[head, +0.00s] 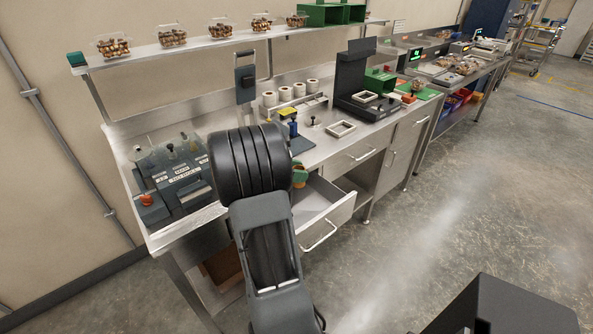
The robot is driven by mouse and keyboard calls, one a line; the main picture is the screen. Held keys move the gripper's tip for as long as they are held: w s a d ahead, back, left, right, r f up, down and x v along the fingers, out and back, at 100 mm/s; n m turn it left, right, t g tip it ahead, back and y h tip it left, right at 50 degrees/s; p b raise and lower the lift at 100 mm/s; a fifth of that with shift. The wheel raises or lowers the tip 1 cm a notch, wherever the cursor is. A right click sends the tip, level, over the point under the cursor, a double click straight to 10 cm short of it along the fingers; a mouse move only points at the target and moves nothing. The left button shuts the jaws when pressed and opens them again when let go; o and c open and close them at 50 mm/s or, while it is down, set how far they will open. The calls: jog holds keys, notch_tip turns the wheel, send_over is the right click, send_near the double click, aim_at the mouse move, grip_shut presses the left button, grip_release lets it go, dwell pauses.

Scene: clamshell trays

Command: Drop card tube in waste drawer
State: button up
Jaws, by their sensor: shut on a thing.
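The open waste drawer (326,207) juts out from under the bench, just right of my arm. It looks empty in the part I can see. My gripper (299,176) is mostly hidden behind the thick black joint of my arm. Its green part shows past the joint's right edge, over the drawer's left end. A small tan patch there appears to be the card tube (301,181), held in the shut gripper. The tube's shape and its height above the drawer cannot be made out.
The steel bench (352,146) carries white rolls (285,93), a black stand (350,78) and a labelled dark unit (182,182). Clamshell trays (172,37) line the shelf above. The floor (430,230) right of the drawer is clear.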

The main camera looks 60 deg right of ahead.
notch_tip(320, 180, down, 10)
jog(key=b, duration=0.8)
jog(key=shift+b, duration=0.4)
jog(key=o, duration=1)
jog(key=shift+r, duration=0.1)
notch_tip(320, 180, up, 8)
jog(key=p, duration=0.7)
jog(key=shift+p, duration=0.3)
